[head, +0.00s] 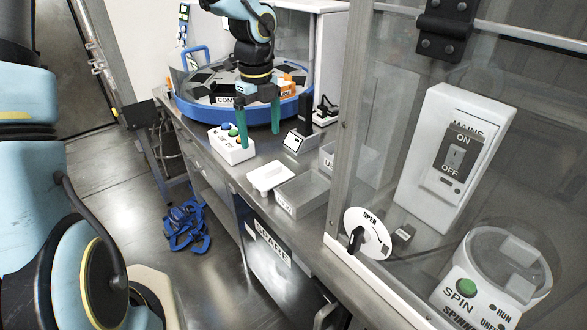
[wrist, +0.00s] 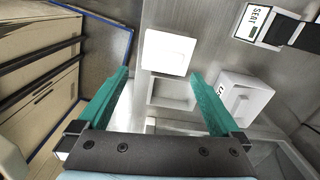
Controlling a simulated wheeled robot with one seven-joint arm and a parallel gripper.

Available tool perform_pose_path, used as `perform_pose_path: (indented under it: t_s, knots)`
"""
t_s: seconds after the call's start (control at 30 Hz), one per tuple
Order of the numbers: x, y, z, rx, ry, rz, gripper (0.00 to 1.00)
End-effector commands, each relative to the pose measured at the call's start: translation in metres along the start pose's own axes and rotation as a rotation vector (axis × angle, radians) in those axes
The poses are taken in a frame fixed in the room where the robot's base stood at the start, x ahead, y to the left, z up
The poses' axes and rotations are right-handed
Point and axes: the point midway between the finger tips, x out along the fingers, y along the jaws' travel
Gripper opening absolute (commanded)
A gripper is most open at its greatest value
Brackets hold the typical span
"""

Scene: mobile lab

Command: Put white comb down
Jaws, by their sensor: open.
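My gripper (head: 259,140) hangs over the bench with its two green fingers apart and pointing down. In the wrist view, the open fingers (wrist: 158,75) have nothing held between them. A white flat piece with a raised bar (head: 268,178) lies on the bench, in front of the fingers and beside a grey bin; it may be the white comb, but I see no teeth. A white square-faced piece (wrist: 168,52) shows beyond the fingertips in the wrist view; I cannot tell whether it is the same thing.
A white button box (head: 232,145) stands close to the left finger. A round blue-rimmed table (head: 192,112) is behind. The grey open bin (head: 302,193) and a small labelled stand (head: 298,140) are to the right. A glass-fronted cabinet (head: 345,130) bounds the right side.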

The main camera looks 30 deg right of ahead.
Motion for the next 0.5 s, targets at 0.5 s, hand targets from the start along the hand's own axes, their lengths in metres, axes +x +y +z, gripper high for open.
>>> perform_pose_path:
  t_s: [0.5]
  knots:
    - [0.051,-0.01,-0.005,0.093,0.003,-0.006,1.0]
